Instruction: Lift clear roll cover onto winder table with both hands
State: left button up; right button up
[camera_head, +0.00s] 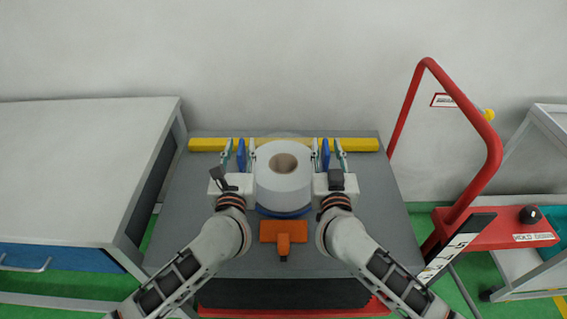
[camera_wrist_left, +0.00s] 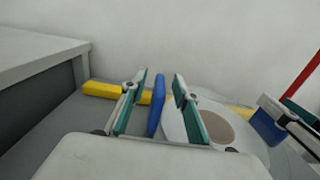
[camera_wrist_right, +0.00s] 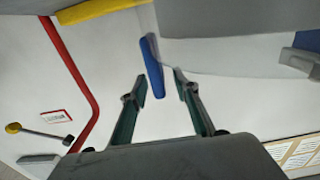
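A white roll (camera_head: 270,187) with a brown core stands upright on a grey table (camera_head: 195,185). The clear cover is hard to make out; a faint transparent outline shows around the roll's top, with a blue upright handle at each side. My left gripper (camera_head: 239,150) is open, its fingers on either side of the left blue handle (camera_head: 241,156), with gaps visible in the left wrist view (camera_wrist_left: 156,105). My right gripper (camera_head: 329,150) is open around the right blue handle (camera_head: 325,154). In the right wrist view that handle (camera_wrist_right: 152,67) lies between and beyond the fingertips.
A yellow bar (camera_head: 207,145) runs along the grey table's back edge. An orange block (camera_head: 283,230) sits in front of the roll. A white-topped table (camera_head: 80,165) stands left, its top bare. A red-handled cart (camera_head: 490,150) stands right, close to the grey table.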

pick_arm(q)
jog(key=shift+w, duration=0.3)
pick_arm(e)
jog(key=shift+w, duration=0.3)
pick_arm(q)
grip_shut()
pick_arm(e)
grip_shut()
pick_arm(q)
jog(key=shift+r, duration=0.15)
pick_arm(e)
jog(key=shift+r, duration=0.15)
